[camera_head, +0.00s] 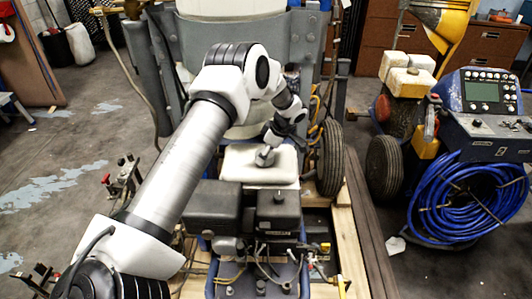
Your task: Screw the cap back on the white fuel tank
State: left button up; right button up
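The white fuel tank (240,175) sits near the middle, behind the black engine parts. My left arm comes in from the lower left, bends high above the tank and reaches down. My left gripper (268,146) is at the top of the tank, near its right half. A small grey round piece (265,158) shows right below the gripper on the tank's top; it looks like the cap or the filler opening, but I cannot tell which. The fingers are too small and overlapped to show whether they hold it. My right gripper is not in view.
Black engine housings (212,205) stand in front of the tank. A black wheel (330,158) is close on its right. A second striper with a coiled blue hose (470,200) stands at the right. Wooden beams (352,240) lie below. Open floor shows at the left.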

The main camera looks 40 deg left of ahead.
pick_arm(q)
jog(key=shift+f, duration=0.15)
jog(key=shift+r+m+p, duration=0.2)
jog(key=shift+m+p, duration=0.3)
jog(key=shift+s+m+t+p, duration=0.1)
jog(key=shift+m+t+p, duration=0.3)
jog(key=shift+m, duration=0.3)
jog(key=shift+f+m, duration=0.1)
jog(key=shift+m, duration=0.4)
jog(key=shift+f+t, duration=0.1)
jog(key=shift+t, duration=0.2)
